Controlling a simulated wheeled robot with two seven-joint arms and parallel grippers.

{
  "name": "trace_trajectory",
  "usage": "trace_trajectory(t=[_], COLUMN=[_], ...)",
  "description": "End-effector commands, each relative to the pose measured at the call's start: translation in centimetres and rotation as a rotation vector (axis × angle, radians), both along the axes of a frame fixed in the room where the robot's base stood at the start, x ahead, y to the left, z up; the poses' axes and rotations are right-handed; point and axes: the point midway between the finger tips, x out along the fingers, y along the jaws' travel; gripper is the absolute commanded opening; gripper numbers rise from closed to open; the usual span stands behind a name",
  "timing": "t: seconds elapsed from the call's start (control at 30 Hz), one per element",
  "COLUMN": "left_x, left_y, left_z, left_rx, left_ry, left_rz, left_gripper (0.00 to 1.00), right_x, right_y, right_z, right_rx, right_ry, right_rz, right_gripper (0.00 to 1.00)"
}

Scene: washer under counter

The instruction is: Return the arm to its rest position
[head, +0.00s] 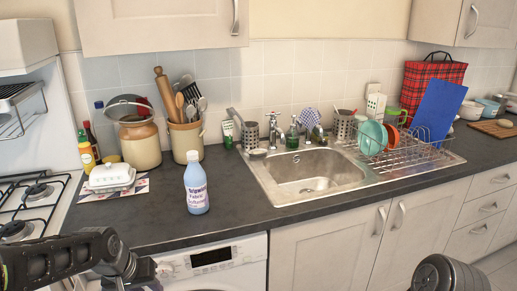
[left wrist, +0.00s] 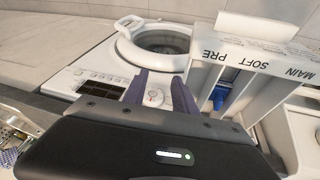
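My left arm reaches in from the left in the head view, with part of its dark gripper low in front of the white washer (head: 212,262). In the left wrist view my left gripper (left wrist: 160,92) shows two purple fingers apart, with only the washer's panel and dial seen between them. The detergent drawer (left wrist: 262,60), lettered PRE, SOFT and MAIN, is pulled out beside the fingers; a blue part (left wrist: 219,97) sits in it. A dark rounded part of my right arm shows at the bottom right of the head view; my right gripper is not visible.
A fabric softener bottle (head: 196,185) stands upright on the dark counter (head: 225,215) above the washer. A hob (head: 30,205) is at the left. A sink (head: 312,172) and dish rack (head: 405,155) are to the right. The washer's round door (left wrist: 160,45) shows in the wrist view.

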Motion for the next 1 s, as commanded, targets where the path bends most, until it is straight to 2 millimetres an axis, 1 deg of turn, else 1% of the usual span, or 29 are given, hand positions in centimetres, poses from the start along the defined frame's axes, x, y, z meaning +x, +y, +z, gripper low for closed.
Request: trace_trajectory(t=[0.1, 0.17, 0.2, 0.27, 0.3, 0.37, 0.4, 0.47, 0.5, 0.57, 0.6, 0.7, 0.77, 0.83, 1.0], left_x=[0.9, 0.9, 0.5, -0.8, -2.1, -4.7, -6.9, -10.2, -12.4, -15.5, -17.4, -20.9, -22.1, -22.8, -22.9], left_y=[-3.2, -5.3, -6.8, -9.4, -11.0, -13.2, -14.5, -16.1, -17.0, -18.1, -18.7, -19.9, -20.3, -20.5, -20.4], left_z=[-3.9, -6.6, -8.8, -12.6, -15.1, -18.7, -20.8, -23.5, -24.9, -26.6, -27.4, -28.7, -29.2, -29.6, -29.7], left_rx=[-0.041, -0.067, -0.086, -0.115, -0.135, -0.157, -0.170, -0.186, -0.195, -0.209, -0.219, -0.237, -0.244, -0.248, -0.249], left_ry=[-0.049, -0.072, -0.083, -0.087, -0.083, -0.062, -0.040, 0.005, 0.039, 0.099, 0.139, 0.218, 0.247, 0.263, 0.266], left_rz=[-0.044, -0.062, -0.073, -0.087, -0.090, -0.092, -0.091, -0.089, -0.089, -0.089, -0.094, -0.109, -0.114, -0.115, -0.114], left_gripper=[0.33, 0.33, 0.33, 0.33, 0.33, 0.33, 0.33, 0.33, 0.33, 0.33, 0.33, 0.33, 0.33, 0.33, 0.33], right_x=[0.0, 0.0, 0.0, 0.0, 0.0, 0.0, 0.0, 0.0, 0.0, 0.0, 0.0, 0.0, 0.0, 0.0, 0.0], right_y=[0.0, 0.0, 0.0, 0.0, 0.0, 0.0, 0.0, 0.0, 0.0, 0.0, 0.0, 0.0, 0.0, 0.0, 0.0], right_z=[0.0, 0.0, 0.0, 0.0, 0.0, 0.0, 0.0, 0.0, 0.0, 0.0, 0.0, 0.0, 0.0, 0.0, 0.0], right_rx=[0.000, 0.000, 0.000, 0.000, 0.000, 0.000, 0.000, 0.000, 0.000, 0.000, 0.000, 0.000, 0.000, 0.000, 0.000], right_ry=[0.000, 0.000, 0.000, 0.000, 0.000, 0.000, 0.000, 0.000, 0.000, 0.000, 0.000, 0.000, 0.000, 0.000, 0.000], right_rz=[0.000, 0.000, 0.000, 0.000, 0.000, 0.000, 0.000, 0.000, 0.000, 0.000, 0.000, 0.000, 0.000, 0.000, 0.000], right_gripper=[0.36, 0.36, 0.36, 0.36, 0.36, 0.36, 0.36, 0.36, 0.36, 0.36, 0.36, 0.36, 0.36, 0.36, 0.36])
